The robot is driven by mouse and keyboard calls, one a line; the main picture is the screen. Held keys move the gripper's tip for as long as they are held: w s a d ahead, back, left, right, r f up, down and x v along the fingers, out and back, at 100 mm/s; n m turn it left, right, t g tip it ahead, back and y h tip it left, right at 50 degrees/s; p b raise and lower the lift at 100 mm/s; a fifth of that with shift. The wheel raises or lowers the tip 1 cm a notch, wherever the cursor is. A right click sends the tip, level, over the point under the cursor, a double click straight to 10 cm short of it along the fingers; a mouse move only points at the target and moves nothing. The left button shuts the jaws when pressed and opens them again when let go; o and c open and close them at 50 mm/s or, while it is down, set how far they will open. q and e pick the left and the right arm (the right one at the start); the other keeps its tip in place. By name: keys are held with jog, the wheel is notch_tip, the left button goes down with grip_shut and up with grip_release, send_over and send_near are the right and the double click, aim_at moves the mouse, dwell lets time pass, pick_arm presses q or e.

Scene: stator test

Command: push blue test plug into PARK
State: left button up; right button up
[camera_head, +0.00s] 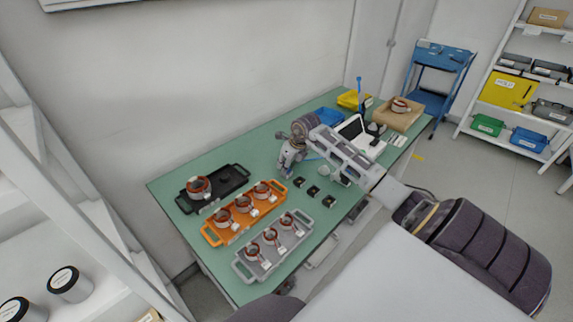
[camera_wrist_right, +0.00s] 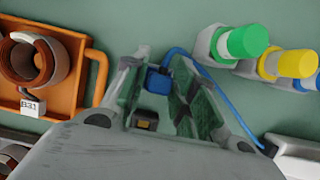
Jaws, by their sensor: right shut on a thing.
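My right gripper (camera_head: 286,170) is over the green table, and its fingers also show in the right wrist view (camera_wrist_right: 160,95). It is shut on the blue test plug (camera_wrist_right: 158,80), whose blue cable (camera_wrist_right: 215,88) runs off to the right. The plug is small and mostly hidden by the gripper in the head view. A black socket block (camera_wrist_right: 145,121) with a brownish opening shows between the fingers, close to the plug. I cannot tell whether the plug touches it. No PARK label is readable. My left gripper is not in view.
Black blocks (camera_head: 313,191) stand right of the gripper. An orange tray (camera_head: 211,236) and a grey tray (camera_head: 241,267) hold copper-wound stators. Green (camera_wrist_right: 242,42) and yellow (camera_wrist_right: 290,64) plugs stand close by. A white tester (camera_head: 353,128) is behind.

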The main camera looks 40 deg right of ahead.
jog(key=o, duration=0.9)
jog(key=shift+o, duration=0.3)
jog(key=shift+s+r, duration=0.25)
jog(key=shift+r, duration=0.4)
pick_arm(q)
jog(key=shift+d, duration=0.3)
pick_arm(e)
jog(key=v, duration=1)
jog(key=shift+s+r, duration=0.2)
jog(key=shift+r, duration=0.05)
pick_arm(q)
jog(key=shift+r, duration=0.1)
pick_arm(e)
jog(key=shift+r, duration=0.1)
